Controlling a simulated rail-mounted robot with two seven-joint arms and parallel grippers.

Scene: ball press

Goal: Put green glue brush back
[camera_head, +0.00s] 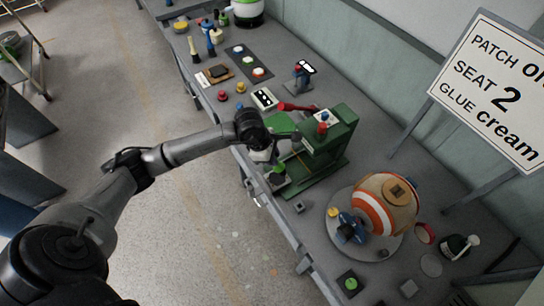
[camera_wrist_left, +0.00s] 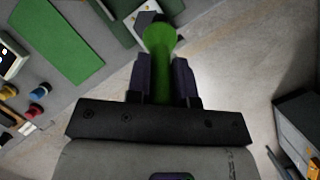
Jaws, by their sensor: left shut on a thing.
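My left gripper (camera_wrist_left: 162,75) is shut on a green handle, the green glue brush (camera_wrist_left: 160,55), which stands out between the two fingers in the left wrist view. A dark faceted thing (camera_wrist_left: 148,19) shows just beyond the brush's end; I cannot tell whether they touch. In the head view my left gripper (camera_head: 262,154) is beside the green press at the table's front edge, partly hidden by its own wrist. A dark pot-like thing with a green top (camera_head: 277,174) shows just below it; I cannot tell whether this is part of the brush. My right gripper is not in view.
The green press (camera_head: 325,145) with a red lever (camera_head: 296,107) stands close to the gripper. An orange-and-white striped ball (camera_head: 386,204) sits on a round plate to the right. Other brushes (camera_head: 211,46) stand at the far left end. Floor is open along the front.

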